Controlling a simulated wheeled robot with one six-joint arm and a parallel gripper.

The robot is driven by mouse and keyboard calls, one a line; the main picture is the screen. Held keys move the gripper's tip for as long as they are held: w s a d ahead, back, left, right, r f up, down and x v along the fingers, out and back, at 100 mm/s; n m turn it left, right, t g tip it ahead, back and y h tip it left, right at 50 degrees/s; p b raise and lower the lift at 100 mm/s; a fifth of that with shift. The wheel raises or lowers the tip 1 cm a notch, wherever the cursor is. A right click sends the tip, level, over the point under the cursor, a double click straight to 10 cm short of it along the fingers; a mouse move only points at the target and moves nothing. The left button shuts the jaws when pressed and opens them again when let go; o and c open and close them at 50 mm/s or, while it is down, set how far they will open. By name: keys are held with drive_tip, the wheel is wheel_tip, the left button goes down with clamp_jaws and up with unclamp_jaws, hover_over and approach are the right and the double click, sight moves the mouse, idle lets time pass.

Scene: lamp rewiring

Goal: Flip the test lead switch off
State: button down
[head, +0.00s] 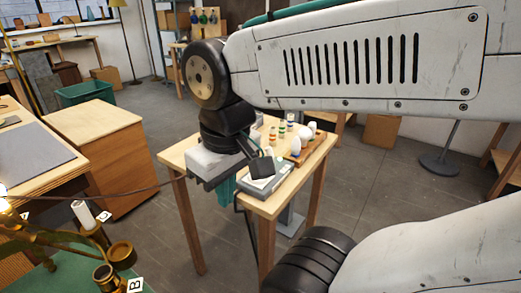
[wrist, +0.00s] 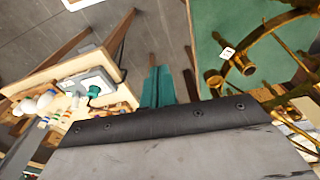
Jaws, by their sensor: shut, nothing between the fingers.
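A pale grey box (head: 264,183), which looks like the test lead's switch box, sits on the small wooden table near its front edge. In the wrist view the grey box (wrist: 79,81) shows a round teal part (wrist: 94,91) on it; I cannot tell the switch's position. My gripper (head: 226,191) hangs with its teal fingers down, left of the box near the table's edge, partly hidden by my wrist. In the wrist view my gripper (wrist: 158,88) shows its fingers together, empty, and apart from the box.
White bulbs (head: 305,132) and several small coloured parts stand on the table behind the box. A brass lamp frame (wrist: 222,84) lies on a green mat (wrist: 221,35) to the right in the wrist view. A dark cable (head: 138,190) crosses from the lamp side towards the table.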

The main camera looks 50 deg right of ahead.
drive_tip(key=w+d+f+n+g+h, duration=0.1)
drive_tip(key=w+d+n+g+h, duration=0.3)
drive_tip(key=w+d+n, duration=1)
drive_tip(key=w+d+f+g, duration=0.1)
drive_tip(key=w+d+f, duration=0.2)
drive_tip(key=w+d, duration=0.2)
drive_tip(key=w+d+f+m+g+y, duration=0.1)
drive_tip(key=w+d+f+g, duration=0.1)
drive_tip(key=w+d, duration=0.4)
drive_tip(key=shift+w+d+f, duration=0.3)
drive_tip(key=shift+d+f, duration=0.15)
drive_tip(key=shift+f, duration=0.35)
drive_tip(key=x, duration=1)
drive_tip(key=shift+s, duration=0.1)
drive_tip(key=shift+s+d+r, duration=0.15)
drive_tip(key=shift+s+d, duration=0.15)
drive_tip(key=shift+d, duration=0.25)
drive_tip(key=shift+s+d+r, duration=0.15)
drive_tip(key=shift+s+d, duration=0.1)
drive_tip(key=shift+d, duration=0.25)
drive_tip(key=shift+s+d+r, duration=0.15)
drive_tip(key=shift+s+d, duration=0.1)
drive_tip(key=shift+d, duration=0.4)
